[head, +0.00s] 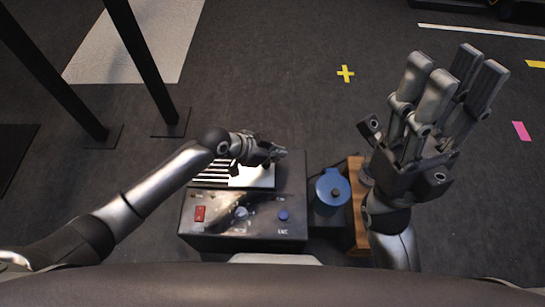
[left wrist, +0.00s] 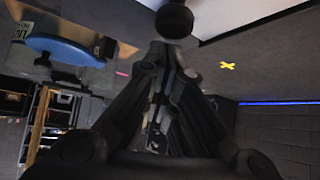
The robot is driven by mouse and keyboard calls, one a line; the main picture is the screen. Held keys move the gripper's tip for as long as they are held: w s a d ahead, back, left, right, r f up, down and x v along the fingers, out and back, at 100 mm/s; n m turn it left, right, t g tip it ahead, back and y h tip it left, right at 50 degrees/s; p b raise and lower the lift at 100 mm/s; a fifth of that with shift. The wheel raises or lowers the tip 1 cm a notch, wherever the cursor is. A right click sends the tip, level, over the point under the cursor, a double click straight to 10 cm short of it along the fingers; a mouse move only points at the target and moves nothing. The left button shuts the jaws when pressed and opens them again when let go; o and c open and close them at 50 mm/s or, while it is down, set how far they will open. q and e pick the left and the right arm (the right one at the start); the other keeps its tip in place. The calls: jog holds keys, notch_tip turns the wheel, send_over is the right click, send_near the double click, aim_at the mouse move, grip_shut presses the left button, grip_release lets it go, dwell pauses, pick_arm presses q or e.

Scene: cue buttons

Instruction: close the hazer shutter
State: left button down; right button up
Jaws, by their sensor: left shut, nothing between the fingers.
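The hazer (head: 292,200) is a dark box below my left arm in the head view. On its top, a plain white plate (head: 254,178), which looks like the shutter, lies to the right of a white grille with dark slots (head: 208,175); the slots are uncovered. My left gripper (head: 277,154) is shut and empty over the far edge of the plate. In the left wrist view, a round black knob (left wrist: 174,20) is just beyond the left fingertips (left wrist: 165,50); contact is unclear. My right gripper (head: 455,68) is open and empty, raised at the right.
The front panel has a red switch (head: 200,213), a knob (head: 241,212) and a blue button (head: 283,215). A blue-topped container (head: 328,187) stands right of the hazer beside a wooden edge (head: 356,210). Dark stand legs (head: 140,60) are at the left.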

pick_arm(q)
jog(key=shift+s+a, duration=0.2)
jog(key=shift+a, duration=0.2)
jog(key=a, duration=1.2)
jog(key=shift+a+f, duration=0.1)
jog(key=shift+a, duration=0.2)
jog(key=v, duration=1.2)
jog(key=shift+p, duration=0.3)
